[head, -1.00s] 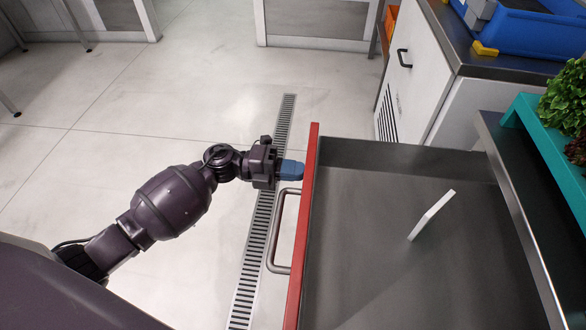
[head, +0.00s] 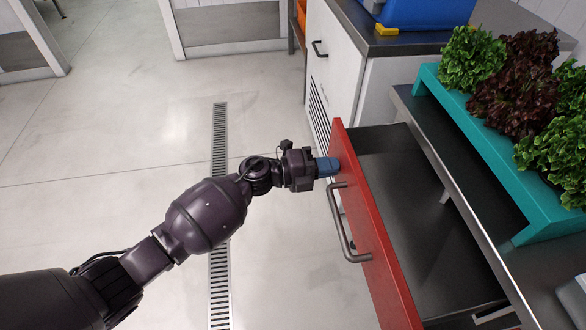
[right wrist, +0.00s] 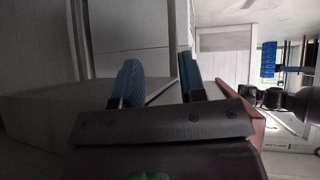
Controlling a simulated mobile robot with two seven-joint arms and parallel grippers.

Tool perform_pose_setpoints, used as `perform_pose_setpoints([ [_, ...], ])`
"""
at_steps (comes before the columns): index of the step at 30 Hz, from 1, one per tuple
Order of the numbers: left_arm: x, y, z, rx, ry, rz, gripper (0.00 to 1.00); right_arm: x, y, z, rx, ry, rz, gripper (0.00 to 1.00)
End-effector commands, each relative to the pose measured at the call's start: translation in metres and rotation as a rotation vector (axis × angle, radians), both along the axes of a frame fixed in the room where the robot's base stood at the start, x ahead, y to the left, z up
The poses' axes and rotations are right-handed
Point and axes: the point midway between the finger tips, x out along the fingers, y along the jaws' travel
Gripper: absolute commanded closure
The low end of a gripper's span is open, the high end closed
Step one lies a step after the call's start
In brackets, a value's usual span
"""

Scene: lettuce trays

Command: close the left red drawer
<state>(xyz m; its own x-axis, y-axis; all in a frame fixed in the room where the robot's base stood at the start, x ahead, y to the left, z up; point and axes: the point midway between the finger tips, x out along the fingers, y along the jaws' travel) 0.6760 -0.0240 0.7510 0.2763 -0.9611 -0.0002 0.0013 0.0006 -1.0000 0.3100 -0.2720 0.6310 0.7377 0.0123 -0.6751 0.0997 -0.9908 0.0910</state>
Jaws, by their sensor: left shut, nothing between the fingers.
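The red drawer (head: 375,240) is partly open below the counter, and its dark grey inside (head: 395,160) shows. A metal bar handle (head: 343,225) is on its red front. My left gripper (head: 328,167) is shut and empty, its blue fingertips at the red front near the far end, beyond the handle. They look in contact with it. My right gripper (right wrist: 160,78) shows only in the right wrist view, its two blue fingers apart with nothing seen between them.
A teal tray (head: 480,145) of green and dark red lettuce stands on the metal counter (head: 460,180) above the drawer. A white cabinet (head: 335,60) and blue crate (head: 425,12) stand beyond. The floor at left is clear, with a drain grate (head: 219,140).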

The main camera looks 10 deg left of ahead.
Motion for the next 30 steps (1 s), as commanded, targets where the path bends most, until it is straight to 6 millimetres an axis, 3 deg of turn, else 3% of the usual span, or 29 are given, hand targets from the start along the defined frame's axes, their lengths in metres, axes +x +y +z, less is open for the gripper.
perform_pose_setpoints([
  [6, 0.016, -0.061, -0.003, -0.002, 0.005, -0.004, 1.00, -0.002, 0.001, -0.005, -0.007, 0.004, 0.007, 0.62],
  [15, 0.034, -0.124, -0.004, -0.001, 0.005, -0.002, 1.00, 0.003, 0.004, -0.003, -0.019, -0.013, 0.025, 0.62],
  [21, 0.042, -0.148, -0.003, -0.001, 0.005, -0.001, 1.00, 0.010, 0.006, -0.001, -0.026, -0.029, 0.038, 0.62],
  [30, 0.046, -0.160, 0.000, -0.001, 0.001, 0.001, 1.00, 0.013, 0.006, 0.000, -0.030, -0.038, 0.045, 0.62],
])
